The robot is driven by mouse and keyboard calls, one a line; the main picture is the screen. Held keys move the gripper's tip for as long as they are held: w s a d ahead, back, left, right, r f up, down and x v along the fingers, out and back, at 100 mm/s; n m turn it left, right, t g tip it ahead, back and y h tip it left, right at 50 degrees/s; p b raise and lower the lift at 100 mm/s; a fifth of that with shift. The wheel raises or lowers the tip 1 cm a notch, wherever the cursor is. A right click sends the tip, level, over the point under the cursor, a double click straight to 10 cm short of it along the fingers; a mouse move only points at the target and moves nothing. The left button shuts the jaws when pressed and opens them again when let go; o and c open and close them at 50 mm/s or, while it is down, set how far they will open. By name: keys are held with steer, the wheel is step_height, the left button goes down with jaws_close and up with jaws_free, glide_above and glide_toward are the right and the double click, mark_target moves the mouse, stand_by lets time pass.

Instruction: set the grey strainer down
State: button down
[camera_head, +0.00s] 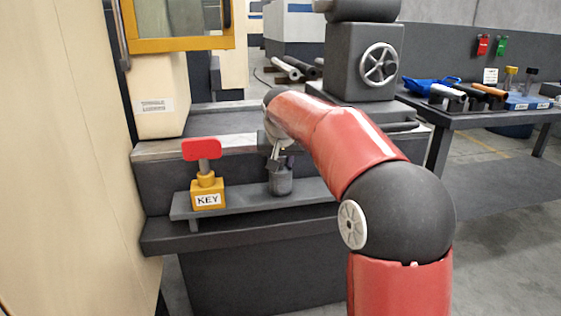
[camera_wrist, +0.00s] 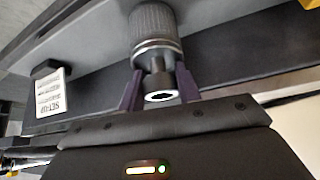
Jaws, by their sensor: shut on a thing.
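The grey strainer (camera_head: 281,182) is a dark grey cylinder, upright at the narrow grey shelf (camera_head: 240,201) in the head view. In the wrist view its ribbed round body (camera_wrist: 154,22) and narrower neck with a hollow end show. My gripper (camera_wrist: 159,72) has its two purple fingers either side of the neck, shut on it. In the head view my gripper (camera_head: 280,160) is just above the strainer's body, partly hidden by my red arm. The strainer's base is at shelf level; I cannot tell whether it touches.
A yellow block marked KEY (camera_head: 207,193) with a red handle (camera_head: 202,149) stands at the shelf's left end. A cream machine panel (camera_head: 75,150) closes the left side. A side table (camera_head: 470,105) with tools stands at the right. Bare shelf lies between block and strainer.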

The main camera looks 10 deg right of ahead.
steer(key=c, duration=1)
jaws_free()
steer(key=shift+f, duration=0.1)
steer(key=shift+s+r, duration=0.1)
steer(key=shift+r, duration=0.25)
steer(key=v, duration=1.2)
steer(key=s+f, duration=0.6)
steer(key=s, duration=0.4)
steer(key=s+f+n, duration=0.1)
steer(key=s+f, duration=0.5)
steer(key=s, duration=0.5)
steer(key=s+d+f+n+y, duration=0.1)
steer(key=s+f, duration=0.6)
steer(key=s, duration=0.3)
steer(key=shift+s+g+p, duration=0.25)
steer(key=shift+g+p, duration=0.1)
steer(key=shift+g, duration=0.05)
steer(key=shift+d, duration=0.1)
